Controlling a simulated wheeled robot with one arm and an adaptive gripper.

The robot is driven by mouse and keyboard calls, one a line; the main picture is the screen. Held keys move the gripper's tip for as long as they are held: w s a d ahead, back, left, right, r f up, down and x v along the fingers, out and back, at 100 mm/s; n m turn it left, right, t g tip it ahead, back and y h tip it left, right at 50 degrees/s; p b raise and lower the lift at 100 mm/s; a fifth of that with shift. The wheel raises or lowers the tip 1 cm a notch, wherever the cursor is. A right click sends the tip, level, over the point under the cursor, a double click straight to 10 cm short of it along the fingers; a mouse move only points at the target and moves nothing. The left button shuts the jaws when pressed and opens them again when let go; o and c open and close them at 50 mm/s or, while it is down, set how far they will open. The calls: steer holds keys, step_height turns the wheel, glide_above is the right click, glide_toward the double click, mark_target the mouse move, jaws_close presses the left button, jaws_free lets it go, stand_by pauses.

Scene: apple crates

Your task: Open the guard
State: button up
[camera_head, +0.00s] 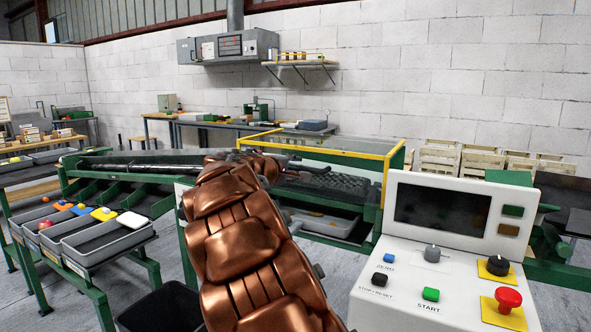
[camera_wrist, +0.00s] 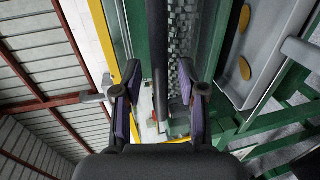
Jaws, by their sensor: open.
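The guard (camera_head: 345,153) is a see-through cover with a yellow frame on the green machine behind the control panel. It looks lowered over the dark conveyor bed. In the wrist view its yellow edge (camera_wrist: 131,72) runs beside the left finger. My gripper (camera_head: 322,169) is at the front side of the guard, at the end of my copper arm, which hides part of the machine. In the wrist view my gripper (camera_wrist: 158,95) is open, and a dark bar (camera_wrist: 160,60) shows between its purple-padded fingers. I cannot tell whether the fingers touch the bar.
A white control panel (camera_head: 440,250) with a red stop button (camera_head: 508,299) stands at the right front. Grey trays (camera_head: 105,243) with some fruit stand at the left. Wooden crates (camera_head: 480,165) are at the back right. Bare floor shows at the lower left.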

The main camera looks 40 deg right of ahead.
steer(key=shift+w+d+f, duration=0.1)
steer(key=shift+w+d, duration=0.1)
steer(key=shift+d, duration=0.4)
steer(key=shift+c, duration=0.3)
jaws_close()
